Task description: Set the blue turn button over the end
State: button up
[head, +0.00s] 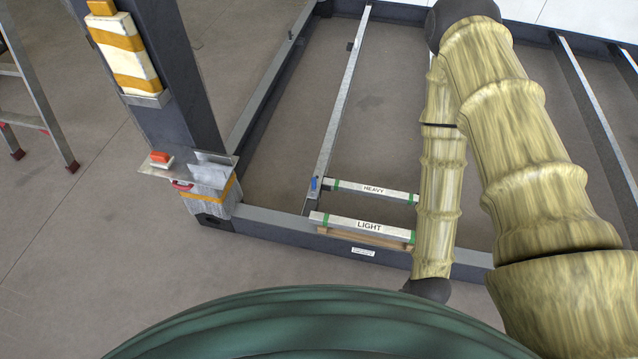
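The small blue turn button (313,184) is at the left end of the bar labelled HEAVY (372,191), beside the long slanting metal rail (343,100). It looks upright in the picture; at this size I cannot tell whether it lies over the bar's end or beside it. The HEAVY bar has green bands near its ends, and my arm hides its right end. My gripper is not in view; my forearm runs down to a dark joint at the bottom, and what lies beyond is hidden by my green body.
A second bar labelled LIGHT (362,227) lies nearer, above the dark frame beam (290,226). A dark post (165,60) with a small metal shelf (160,172) and an orange-topped item (161,158) stands left. A ladder (45,95) is far left. Floor is clear at lower left.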

aim_at(314, 181)
jog(key=z, duration=0.4)
jog(key=k, duration=0.45)
jog(key=z, duration=0.1)
jog(key=i, duration=1)
jog(key=u, duration=1.15)
